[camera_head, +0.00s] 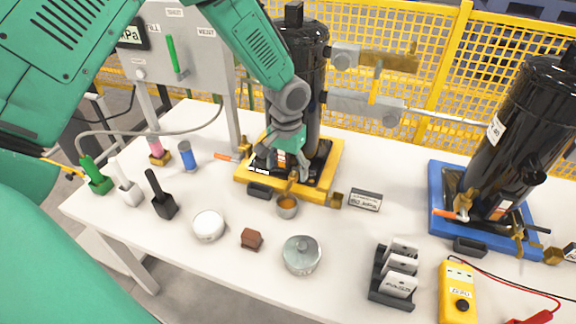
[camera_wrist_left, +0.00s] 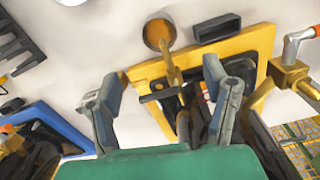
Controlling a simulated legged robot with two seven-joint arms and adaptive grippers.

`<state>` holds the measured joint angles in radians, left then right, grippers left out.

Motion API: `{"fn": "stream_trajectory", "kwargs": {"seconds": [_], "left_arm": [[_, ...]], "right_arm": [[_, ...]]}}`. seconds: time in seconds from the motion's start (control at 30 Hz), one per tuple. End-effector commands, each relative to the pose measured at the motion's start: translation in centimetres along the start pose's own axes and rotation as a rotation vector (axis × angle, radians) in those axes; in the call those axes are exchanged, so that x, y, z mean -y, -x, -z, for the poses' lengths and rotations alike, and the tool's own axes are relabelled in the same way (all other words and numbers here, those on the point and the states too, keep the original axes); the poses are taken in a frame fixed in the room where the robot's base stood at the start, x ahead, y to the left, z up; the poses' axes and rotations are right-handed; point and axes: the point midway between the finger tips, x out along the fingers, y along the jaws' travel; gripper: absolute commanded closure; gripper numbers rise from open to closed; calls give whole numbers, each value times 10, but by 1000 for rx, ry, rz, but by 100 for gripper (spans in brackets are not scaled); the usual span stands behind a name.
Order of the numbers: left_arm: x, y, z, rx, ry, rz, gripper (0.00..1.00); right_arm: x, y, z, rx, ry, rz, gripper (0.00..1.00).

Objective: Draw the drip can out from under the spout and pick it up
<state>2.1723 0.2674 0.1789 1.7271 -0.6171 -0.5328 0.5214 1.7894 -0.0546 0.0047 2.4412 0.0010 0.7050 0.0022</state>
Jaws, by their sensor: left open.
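The drip can (camera_head: 287,206) is a small grey metal cup with orange-brown contents. It stands upright on the white table at the front edge of the yellow pallet (camera_head: 318,190). In the wrist view the can (camera_wrist_left: 158,35) lies beyond my fingertips, and the brass spout (camera_wrist_left: 173,72) reaches over its rim. My left gripper (camera_head: 283,172) is above the yellow pallet, behind the can, and points down. In the wrist view its fingers (camera_wrist_left: 163,75) are spread wide on both sides of the spout, with nothing between them held. My right gripper is not in view.
A black compressor (camera_head: 308,80) stands on the yellow pallet; another (camera_head: 525,125) stands on a blue pallet.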

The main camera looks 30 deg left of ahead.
Motion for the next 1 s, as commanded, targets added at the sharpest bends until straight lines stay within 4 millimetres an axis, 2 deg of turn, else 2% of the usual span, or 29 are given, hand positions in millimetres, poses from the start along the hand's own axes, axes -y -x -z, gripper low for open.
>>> {"fn": "stream_trajectory", "kwargs": {"seconds": [0.17,0.63,0.8,1.0], "left_arm": [[0,-21,-1,3,1,0,31],[0,-110,-1,2,0,-1,31],[0,-128,-1,1,0,-1,31],[0,-136,0,0,0,0,31]], "right_arm": [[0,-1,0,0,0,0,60],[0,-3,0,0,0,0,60],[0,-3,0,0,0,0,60],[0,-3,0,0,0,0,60]]}}
